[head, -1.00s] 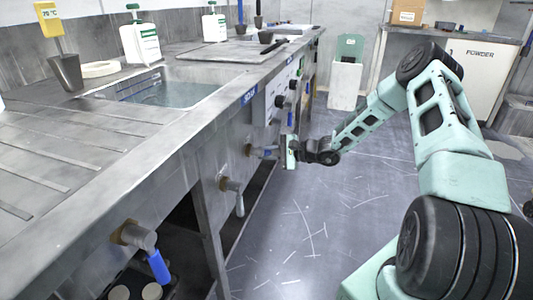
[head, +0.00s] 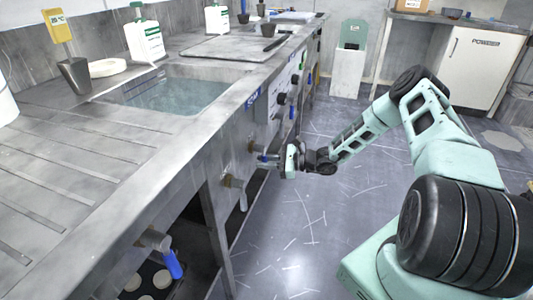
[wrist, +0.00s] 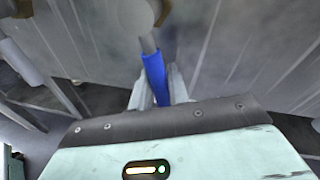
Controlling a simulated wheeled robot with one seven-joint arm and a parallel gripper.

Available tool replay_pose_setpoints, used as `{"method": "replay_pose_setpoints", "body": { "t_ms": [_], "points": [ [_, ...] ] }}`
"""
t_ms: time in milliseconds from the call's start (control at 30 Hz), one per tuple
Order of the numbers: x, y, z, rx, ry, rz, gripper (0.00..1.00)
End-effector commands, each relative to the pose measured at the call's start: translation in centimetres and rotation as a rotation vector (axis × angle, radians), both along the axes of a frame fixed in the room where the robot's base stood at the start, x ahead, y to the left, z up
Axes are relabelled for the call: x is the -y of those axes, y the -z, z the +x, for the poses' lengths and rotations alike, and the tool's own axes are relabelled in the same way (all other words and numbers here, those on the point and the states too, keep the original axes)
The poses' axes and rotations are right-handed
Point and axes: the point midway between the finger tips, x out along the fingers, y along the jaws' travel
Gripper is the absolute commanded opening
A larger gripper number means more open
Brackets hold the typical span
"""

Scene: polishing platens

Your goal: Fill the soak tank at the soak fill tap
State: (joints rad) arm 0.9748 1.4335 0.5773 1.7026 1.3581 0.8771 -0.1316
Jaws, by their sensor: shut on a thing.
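The soak tank (head: 228,84) is a rectangular basin sunk into the grey steel bench in the head view, with bluish water in it. A blue label that seems to read SOAK is on the bench front near it. Below the label, a tap with a blue lever (wrist: 155,72) sticks out of the front panel. My gripper (wrist: 158,92) is shut on this lever, one finger on each side. In the head view, my gripper (head: 277,160) is at the panel, hiding part of the lever. The spout is not clearly visible.
The scratched floor (head: 305,225) beside the bench is clear.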

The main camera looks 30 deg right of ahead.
Motion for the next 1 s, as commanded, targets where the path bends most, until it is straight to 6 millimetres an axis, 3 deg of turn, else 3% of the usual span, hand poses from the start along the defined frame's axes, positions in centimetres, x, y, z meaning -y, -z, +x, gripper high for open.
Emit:
{"method": "replay_pose_setpoints", "body": {
  "t_ms": [400, 1000],
  "points": [
    [-1.2, 0.3, -1.1, -0.149, 0.001, 0.188, 0.00],
    [-1.5, 0.3, -1.3, -0.182, 0.001, 0.231, 0.00]
  ]
}}
